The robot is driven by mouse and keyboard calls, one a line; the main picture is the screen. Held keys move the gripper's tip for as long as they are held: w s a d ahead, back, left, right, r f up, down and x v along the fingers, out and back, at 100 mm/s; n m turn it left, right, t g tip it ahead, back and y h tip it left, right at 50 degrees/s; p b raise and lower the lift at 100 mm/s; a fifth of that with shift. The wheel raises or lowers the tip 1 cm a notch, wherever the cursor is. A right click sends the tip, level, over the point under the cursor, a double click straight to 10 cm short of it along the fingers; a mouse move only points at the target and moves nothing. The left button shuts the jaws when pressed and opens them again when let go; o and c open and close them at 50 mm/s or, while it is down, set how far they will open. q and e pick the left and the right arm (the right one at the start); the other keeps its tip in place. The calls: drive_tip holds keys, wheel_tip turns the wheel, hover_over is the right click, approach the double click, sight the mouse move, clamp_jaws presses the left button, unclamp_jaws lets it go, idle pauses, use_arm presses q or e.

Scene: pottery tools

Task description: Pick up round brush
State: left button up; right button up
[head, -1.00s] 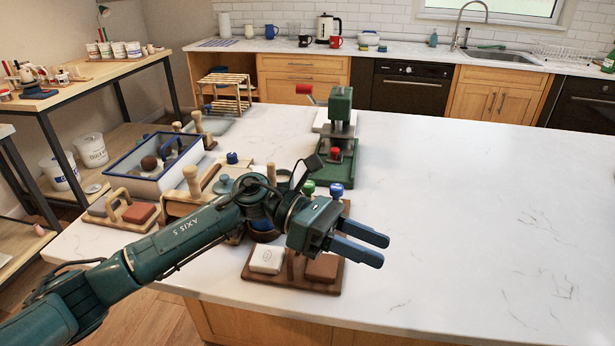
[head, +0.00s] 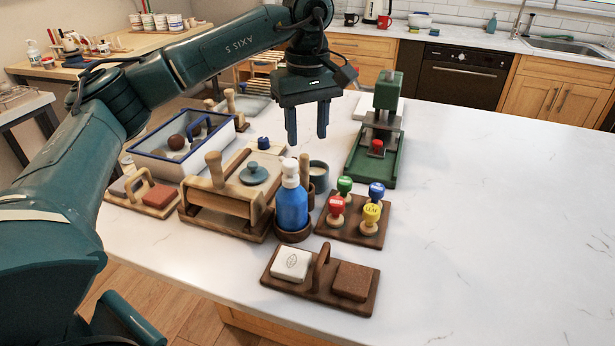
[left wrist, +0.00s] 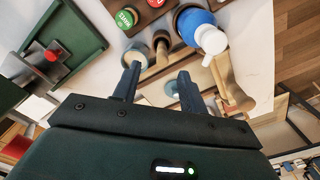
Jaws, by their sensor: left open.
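I cannot clearly make out a round brush. An upright light wooden handle (head: 304,168) stands in a dark brown holder (head: 315,180) right beside the blue pump bottle (head: 291,208); its lower end is hidden. My left gripper (head: 307,140) points down, open and empty, above the handle and the grey-blue cup (head: 319,176). In the left wrist view the open fingers (left wrist: 158,75) have the wooden handle (left wrist: 162,52) just beyond them, with the blue bottle (left wrist: 197,28) to its right. My right gripper is not in view.
A wooden press box (head: 225,197) lies left of the bottle. Several coloured stamps stand on a brown board (head: 345,228) to the right. A green press (head: 375,160) stands behind. A sponge board (head: 318,292) is in front. The worktop (head: 500,220) at right is clear.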

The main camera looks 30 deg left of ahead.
sight(304, 155)
use_arm(q)
wheel_tip(304, 155, down, 4)
drive_tip(key=shift+r, duration=0.15)
drive_tip(key=f, duration=0.2)
drive_tip(key=f+p, duration=0.1)
drive_tip(key=shift+s+a+f, duration=0.2)
drive_tip(key=shift+a+f, duration=0.05)
drive_tip(key=shift+f, duration=0.65)
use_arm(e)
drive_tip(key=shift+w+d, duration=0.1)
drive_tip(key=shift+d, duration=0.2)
use_arm(q)
drive_tip(key=shift+c, duration=0.5)
drive_tip(key=c, duration=0.8)
drive_tip(key=shift+r, duration=0.1)
